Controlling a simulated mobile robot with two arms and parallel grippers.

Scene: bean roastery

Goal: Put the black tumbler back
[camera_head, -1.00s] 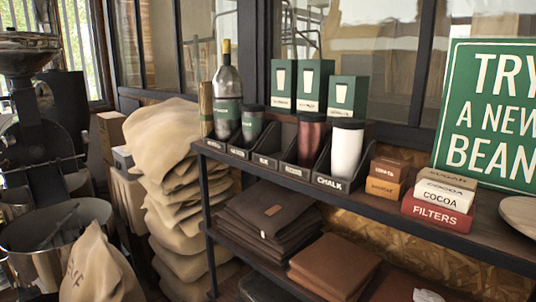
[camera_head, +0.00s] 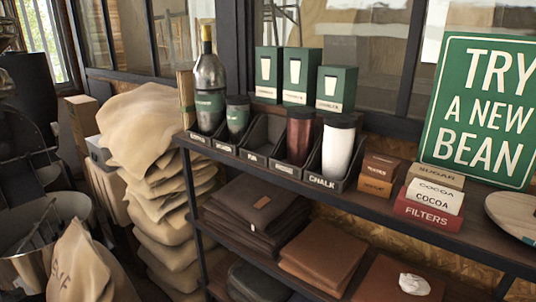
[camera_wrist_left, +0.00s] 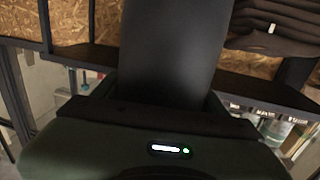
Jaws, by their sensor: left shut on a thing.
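The black tumbler (camera_wrist_left: 172,45) is a smooth dark cylinder in the left wrist view. My left gripper (camera_wrist_left: 160,92) is shut around it, with a dark finger on each side; its far end runs out of the picture. Neither gripper shows in the head view. On the shelf top there, a row of black labelled holders includes an empty one (camera_head: 262,140), third from the left. A green tumbler (camera_head: 237,117) stands to its left. A red-brown tumbler (camera_head: 299,137) and a white tumbler (camera_head: 337,148), in the holder marked CHALK, stand to its right.
A tall dark bottle (camera_head: 209,85) stands at the row's left end, and green boxes (camera_head: 300,78) behind it. Small boxes (camera_head: 433,200) and a green sign (camera_head: 480,110) are further right. Stacked sacks (camera_head: 150,140) fill the floor left of the shelf.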

